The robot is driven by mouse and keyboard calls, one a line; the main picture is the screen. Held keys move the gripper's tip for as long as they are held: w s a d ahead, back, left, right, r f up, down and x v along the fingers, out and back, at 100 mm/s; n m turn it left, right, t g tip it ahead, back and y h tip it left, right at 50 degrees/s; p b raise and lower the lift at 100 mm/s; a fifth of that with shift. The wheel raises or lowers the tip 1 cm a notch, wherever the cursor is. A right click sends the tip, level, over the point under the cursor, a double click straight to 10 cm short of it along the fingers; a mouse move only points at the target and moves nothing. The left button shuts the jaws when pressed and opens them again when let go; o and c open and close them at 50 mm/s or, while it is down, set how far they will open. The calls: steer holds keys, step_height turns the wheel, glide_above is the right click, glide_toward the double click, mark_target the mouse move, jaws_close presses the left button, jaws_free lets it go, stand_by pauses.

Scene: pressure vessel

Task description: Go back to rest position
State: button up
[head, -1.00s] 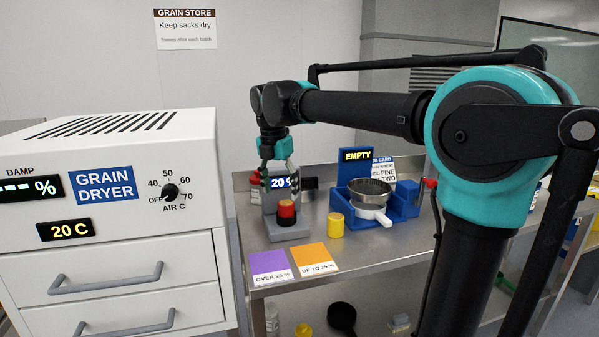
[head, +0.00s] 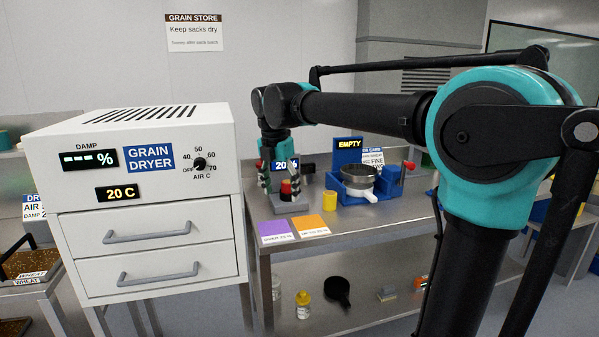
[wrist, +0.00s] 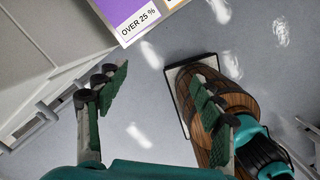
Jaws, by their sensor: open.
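My gripper (head: 280,183) hangs pointing down at the end of my raised arm in the head view. Its fingers are apart, with nothing between them. In the wrist view, the open gripper (wrist: 158,100) has bare grey floor between its green-padded fingers. In the head view it overlaps the grey meter (head: 292,207) with a red-topped knob (head: 287,188) on the bench. The wrist view shows the bench's edge ahead of the fingers, so the gripper appears to be in front of the bench, over the floor.
The white grain dryer (head: 150,225) with two handled drawers stands left. The steel bench (head: 365,222) holds purple (head: 276,232) and orange (head: 310,225) cards, a yellow pot (head: 329,200) and a blue stand (head: 349,157) reading EMPTY. Its lower shelf holds several small items.

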steer(key=s+d+f+m+t, duration=0.1)
steer(key=s+d+f+m, duration=0.3)
steer(key=d+f+m, duration=1)
steer(key=s+d+f+m+t, duration=0.1)
steer(key=s+d+f+m, duration=0.9)
steer(key=s+f+m, duration=0.3)
step_height(320, 180, down, 2)
steer(key=m, duration=0.2)
steer(key=shift+s+m+t+y, duration=0.15)
steer(key=shift+m+t+y, duration=0.15)
steer(key=shift+m+y, duration=0.1)
